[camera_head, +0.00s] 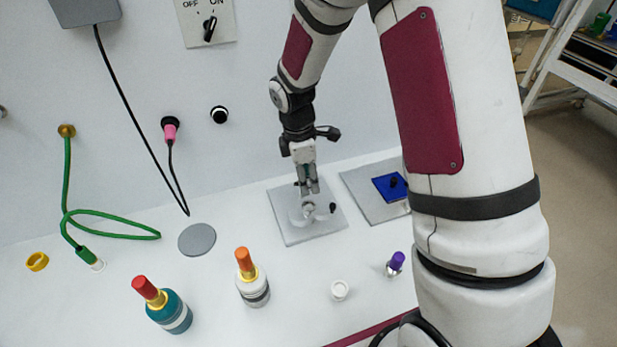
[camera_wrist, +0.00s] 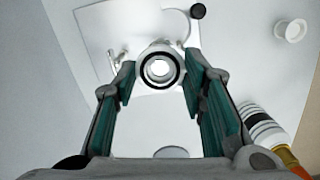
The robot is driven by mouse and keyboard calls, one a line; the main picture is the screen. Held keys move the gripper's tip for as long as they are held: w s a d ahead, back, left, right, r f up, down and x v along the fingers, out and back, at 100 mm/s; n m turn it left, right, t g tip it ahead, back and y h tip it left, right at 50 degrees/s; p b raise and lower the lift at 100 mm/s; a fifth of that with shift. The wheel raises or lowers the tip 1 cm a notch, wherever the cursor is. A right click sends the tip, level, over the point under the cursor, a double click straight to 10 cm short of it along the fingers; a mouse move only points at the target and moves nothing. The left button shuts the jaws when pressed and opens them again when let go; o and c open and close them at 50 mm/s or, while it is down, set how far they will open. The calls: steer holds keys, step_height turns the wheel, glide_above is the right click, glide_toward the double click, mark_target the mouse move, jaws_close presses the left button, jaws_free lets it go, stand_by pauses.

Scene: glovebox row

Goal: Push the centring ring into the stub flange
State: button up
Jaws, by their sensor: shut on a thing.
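My gripper (camera_head: 309,188) points down over a pale grey plate (camera_head: 283,230) on the bench. In the wrist view its fingertips (camera_wrist: 158,80) are closed on the centring ring (camera_wrist: 143,71), a pale ring with a dark band around a bright hole. The light-coloured stub flange (camera_head: 308,212) stands on the plate just below the fingertips. In the wrist view the flange (camera_wrist: 163,46) shows partly behind the ring. The ring looks roughly in line with it, but I cannot tell whether they touch. The fingers hide much of the ring in the head view.
A black knob (camera_head: 332,208) sits on the plate beside the flange. Bottles with an orange cap (camera_head: 244,258) and a red cap (camera_head: 145,287), a white cup (camera_head: 340,290) and a purple-capped vial (camera_head: 396,262) stand in front.

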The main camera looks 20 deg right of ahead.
steer(key=shift+f+b, duration=0.85)
steer(key=shift+f, duration=2.05)
steer(key=shift+f, duration=0.5)
stand_by(4.6)
